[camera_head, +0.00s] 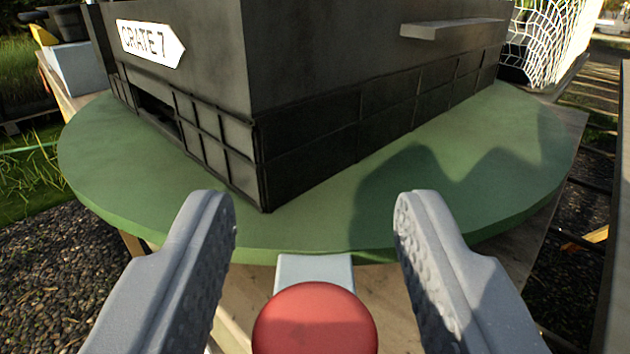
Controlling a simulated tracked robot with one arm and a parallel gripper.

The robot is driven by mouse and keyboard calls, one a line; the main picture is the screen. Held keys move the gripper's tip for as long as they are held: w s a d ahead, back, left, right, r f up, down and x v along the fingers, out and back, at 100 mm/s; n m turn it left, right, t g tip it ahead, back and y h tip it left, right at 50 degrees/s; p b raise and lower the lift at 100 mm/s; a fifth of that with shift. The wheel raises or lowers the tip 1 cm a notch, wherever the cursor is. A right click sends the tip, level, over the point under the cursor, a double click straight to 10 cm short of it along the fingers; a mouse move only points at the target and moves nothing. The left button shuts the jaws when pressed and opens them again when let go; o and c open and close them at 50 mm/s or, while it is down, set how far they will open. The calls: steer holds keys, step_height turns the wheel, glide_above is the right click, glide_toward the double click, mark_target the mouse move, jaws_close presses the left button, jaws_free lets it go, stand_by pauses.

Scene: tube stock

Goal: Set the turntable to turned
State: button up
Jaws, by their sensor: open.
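The turntable (310,222) is a round green disc on a wooden table. A dark crate (330,110) stands on it, one corner facing me. The crate bears a white arrow-shaped sign (150,42) reading "CRATE 7", pointing right. A red round knob (315,322) with a pale grey block (314,268) behind it shows at the turntable's near edge. My gripper (315,222) is open, with one grey finger on each side of the knob and block. Nothing is between the fingertips that they visibly touch. The knob's lower part is cut off by the frame.
A small ledge (452,28) sticks out from the crate's right face. A white net (548,38) stands at the back right. A pale box (78,66) is at the back left. Gravel (60,275) and grass lie beside the table.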

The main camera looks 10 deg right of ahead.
steer(key=shift+w+r, duration=0.1)
steer(key=shift+w, duration=0.2)
